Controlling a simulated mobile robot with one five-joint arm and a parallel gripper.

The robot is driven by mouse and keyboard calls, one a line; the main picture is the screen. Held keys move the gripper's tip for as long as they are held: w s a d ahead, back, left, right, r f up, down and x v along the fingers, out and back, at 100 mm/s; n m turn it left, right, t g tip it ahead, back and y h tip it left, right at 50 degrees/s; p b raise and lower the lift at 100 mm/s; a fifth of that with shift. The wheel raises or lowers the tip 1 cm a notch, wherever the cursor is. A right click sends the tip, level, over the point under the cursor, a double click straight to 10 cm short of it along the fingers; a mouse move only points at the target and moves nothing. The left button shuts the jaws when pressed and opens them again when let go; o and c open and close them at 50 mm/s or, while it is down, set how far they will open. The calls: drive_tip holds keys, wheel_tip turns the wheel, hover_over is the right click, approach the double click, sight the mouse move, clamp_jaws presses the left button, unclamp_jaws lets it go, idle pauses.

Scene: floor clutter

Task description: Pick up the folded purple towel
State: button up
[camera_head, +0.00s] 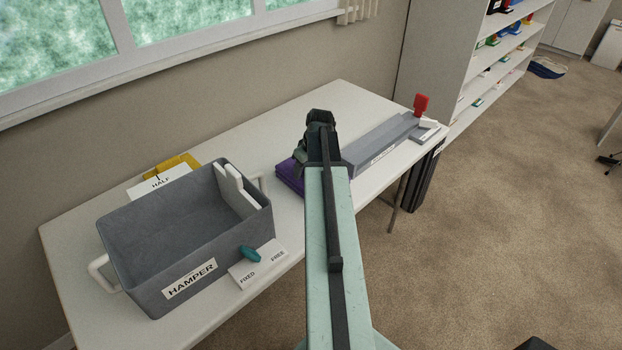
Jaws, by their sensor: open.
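The folded purple towel (288,178) lies on the white table, between the grey hamper and a long grey tray. Part of it is hidden behind my arm. My gripper (318,120) is at the end of my pale green arm, over the table and close to the towel in the picture. It is dark and seen from behind, so its fingertips are mostly hidden. It is open, and I see nothing held in it. I cannot tell its height above the towel or whether it touches it.
The grey hamper (180,262) with white handles stands on the white table (335,98) at left. A teal object (250,254) lies by the FIXED/FREE card (262,268). The long grey tray (385,143) and a red object (421,104) are at right.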

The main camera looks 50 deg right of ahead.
drive_tip(key=shift+f, duration=0.1)
clamp_jaws()
idle(1.5)
